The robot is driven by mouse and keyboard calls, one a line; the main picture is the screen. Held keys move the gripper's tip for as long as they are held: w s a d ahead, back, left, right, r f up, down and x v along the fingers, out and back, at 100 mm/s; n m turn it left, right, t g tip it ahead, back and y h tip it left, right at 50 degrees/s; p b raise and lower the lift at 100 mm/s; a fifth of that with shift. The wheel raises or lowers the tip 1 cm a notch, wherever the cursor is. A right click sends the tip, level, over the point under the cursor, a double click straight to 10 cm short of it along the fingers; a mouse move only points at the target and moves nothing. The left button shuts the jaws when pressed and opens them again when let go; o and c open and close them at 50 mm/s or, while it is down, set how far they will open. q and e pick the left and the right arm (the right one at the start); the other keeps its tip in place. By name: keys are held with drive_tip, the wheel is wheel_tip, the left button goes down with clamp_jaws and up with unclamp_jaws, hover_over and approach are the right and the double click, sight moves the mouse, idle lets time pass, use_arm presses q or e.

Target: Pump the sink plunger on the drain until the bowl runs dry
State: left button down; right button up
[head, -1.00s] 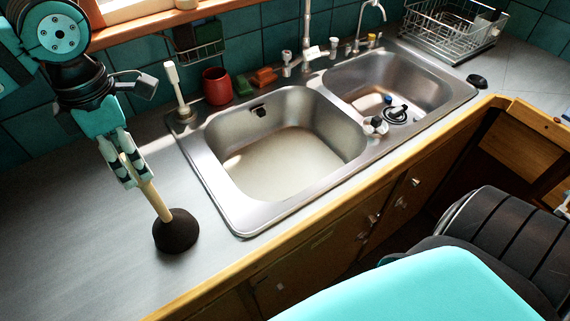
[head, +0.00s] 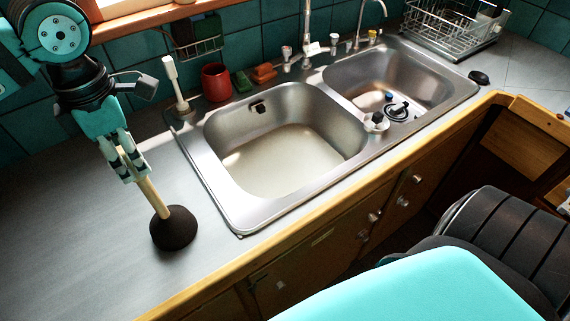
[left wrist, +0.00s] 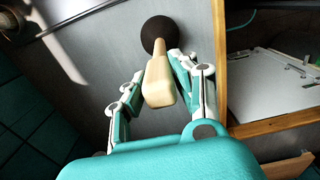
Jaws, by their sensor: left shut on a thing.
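The plunger has a dark rubber cup (head: 174,229) and a pale wooden handle (head: 154,197). It stands slightly tilted on or just above the grey counter, left of the sink; I cannot tell if the cup touches. My left gripper (head: 134,172) is shut on the handle. In the left wrist view, the handle (left wrist: 158,85) sits between my fingers (left wrist: 153,88), with the cup (left wrist: 158,34) beyond. The left sink bowl (head: 281,100) holds shallow murky water (head: 283,158), and its drain is hidden. My right gripper is not in view.
The right bowl (head: 365,80) holds a black drain part (head: 398,111). A brush (head: 174,84), red cup (head: 216,82) and sponges (head: 264,72) stand behind the sink. A dish rack (head: 458,36) is at back right. The counter (head: 70,215) left of the plunger is clear.

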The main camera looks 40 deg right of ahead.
use_arm(q)
drive_tip(key=shift+r, duration=0.15)
drive_tip(key=shift+r+p, duration=2.1)
drive_tip(key=shift+r, duration=1.8)
drive_tip(key=shift+f, duration=0.1)
